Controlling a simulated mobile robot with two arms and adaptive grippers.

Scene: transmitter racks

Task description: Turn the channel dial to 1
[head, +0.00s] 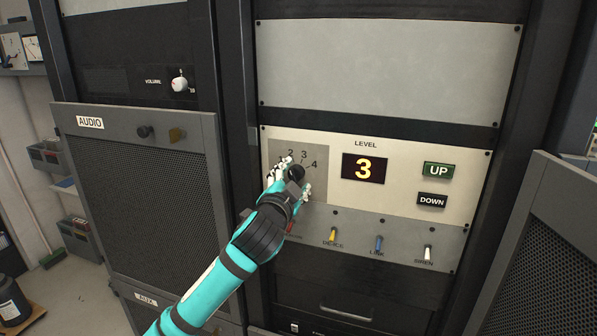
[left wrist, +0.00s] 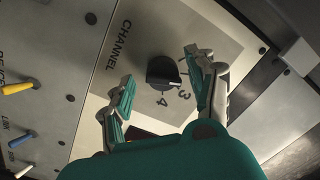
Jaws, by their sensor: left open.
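The channel dial is a small black knob (head: 297,172) on a grey square plate (head: 318,155) at the left of the cream panel. It also shows in the left wrist view (left wrist: 160,71), with the word CHANNEL on one side and the numbers 4 and 3 on the other. Its narrow end appears to point toward the 3. My right gripper is not in view.
A LEVEL display (head: 364,168) reads 3, beside UP (head: 438,170) and DOWN (head: 432,200) buttons. Yellow (head: 333,234), blue (head: 378,243) and white (head: 428,253) toggle switches stick out below. A mesh AUDIO door (head: 150,190) stands at the left, another mesh panel (head: 550,250) at the right.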

